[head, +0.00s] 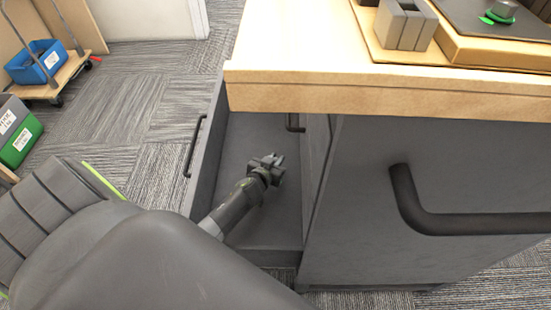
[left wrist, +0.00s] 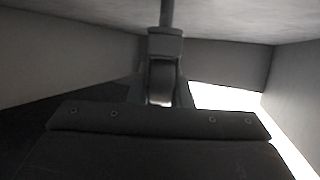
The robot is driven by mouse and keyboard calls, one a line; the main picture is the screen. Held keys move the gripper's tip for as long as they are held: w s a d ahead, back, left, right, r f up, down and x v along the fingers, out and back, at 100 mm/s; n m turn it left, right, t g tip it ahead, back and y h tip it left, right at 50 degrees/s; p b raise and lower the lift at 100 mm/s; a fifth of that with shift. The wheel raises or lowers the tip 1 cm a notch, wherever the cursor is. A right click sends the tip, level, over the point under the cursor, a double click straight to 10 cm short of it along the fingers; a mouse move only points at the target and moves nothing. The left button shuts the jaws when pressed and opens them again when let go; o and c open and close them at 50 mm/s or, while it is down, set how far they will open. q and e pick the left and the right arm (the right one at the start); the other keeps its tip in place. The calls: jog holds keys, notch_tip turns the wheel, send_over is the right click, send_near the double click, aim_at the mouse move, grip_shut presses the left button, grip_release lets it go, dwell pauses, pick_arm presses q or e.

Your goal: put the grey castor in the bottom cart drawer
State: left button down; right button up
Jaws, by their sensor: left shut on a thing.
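The cart's bottom drawer (head: 276,231) is pulled out, and its grey inside shows in the head view. My left gripper (head: 272,168) is over the inside of this drawer. It is shut on the grey castor (left wrist: 165,46), whose wheel sits between the fingers in the left wrist view, with its stem pointing up in that picture. In the head view the castor is small and hard to tell from the fingertips. I cannot tell whether the castor touches the drawer floor. My right gripper is not in view.
The drawer's handle (head: 194,146) is on its left-hand front. The wooden cart top (head: 370,92) overhangs the drawer's far part. Another large dark handle (head: 455,222) sticks out at right. A green bin (head: 22,143) and a blue bin (head: 36,65) stand at left. Carpet is clear beyond.

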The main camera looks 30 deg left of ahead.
pick_arm(q)
jog(key=shift+f+b, duration=0.2)
jog(key=shift+b, duration=0.1)
jog(key=c, duration=1.3)
grip_release()
jog(key=shift+r, duration=0.1)
